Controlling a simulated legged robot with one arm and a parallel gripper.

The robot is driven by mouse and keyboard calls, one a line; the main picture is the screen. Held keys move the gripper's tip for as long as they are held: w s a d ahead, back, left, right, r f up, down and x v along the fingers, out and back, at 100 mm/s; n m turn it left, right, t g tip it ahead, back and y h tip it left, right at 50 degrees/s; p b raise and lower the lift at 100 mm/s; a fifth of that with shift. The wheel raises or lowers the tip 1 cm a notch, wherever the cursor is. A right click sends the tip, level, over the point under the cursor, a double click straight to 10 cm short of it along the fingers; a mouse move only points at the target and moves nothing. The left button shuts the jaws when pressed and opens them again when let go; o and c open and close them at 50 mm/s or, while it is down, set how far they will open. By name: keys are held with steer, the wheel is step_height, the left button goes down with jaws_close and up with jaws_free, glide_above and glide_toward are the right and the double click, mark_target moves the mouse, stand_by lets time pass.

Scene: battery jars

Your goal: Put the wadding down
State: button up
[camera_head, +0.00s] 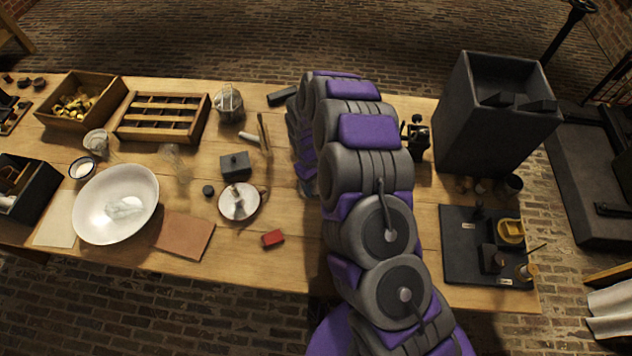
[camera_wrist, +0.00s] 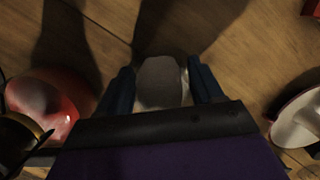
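In the wrist view, my gripper (camera_wrist: 162,85) has its two dark blue fingers on either side of a pale grey-white piece, which looks like the wadding (camera_wrist: 160,82). The fingers appear to press against its sides. Wooden tabletop shows beyond it, with dark shadows; I cannot tell how high the piece is above the wood. In the head view my own arm hides the gripper and what it holds. A wide white bowl (camera_head: 92,222) stands at the left of the table with a crumpled whitish thing (camera_head: 125,208) in it.
A reddish round thing (camera_wrist: 48,108) is left of the gripper and a white dish (camera_wrist: 298,122) is right of it. The head view shows a red block (camera_head: 273,238), a divided wooden tray (camera_head: 161,137), a black board (camera_head: 463,262) and a tall dark box (camera_head: 495,130).

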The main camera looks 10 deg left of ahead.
steer(key=shift+o, duration=0.6)
step_height(320, 180, up, 13)
steer(key=w+a+p, duration=0.1)
steer(key=p, duration=0.1)
steer(key=shift+w+a+f, duration=0.15)
steer(key=shift+w+a, duration=0.25)
